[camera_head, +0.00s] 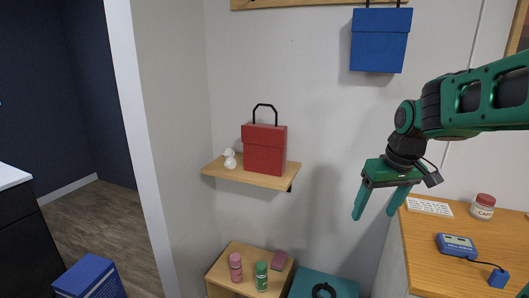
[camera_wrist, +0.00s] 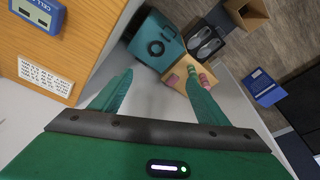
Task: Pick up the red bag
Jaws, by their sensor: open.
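The red bag (camera_head: 265,150) stands upright on a small wooden wall shelf (camera_head: 218,169), with its black handle loop on top, in the head view. My green gripper (camera_head: 375,202) is to the right of the bag and apart from it, with its fingers pointing down. The gripper also shows in the wrist view (camera_wrist: 160,95), its two fingers spread with nothing between them. The red bag cannot be made out in the wrist view.
A white figurine (camera_head: 230,159) stands left of the bag on the shelf. A blue bag (camera_head: 380,42) hangs upper right. Below are a pink bottle (camera_head: 235,267), a green bottle (camera_head: 261,276) and a teal box (camera_head: 337,284). A wooden desk (camera_head: 425,240) is at the right.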

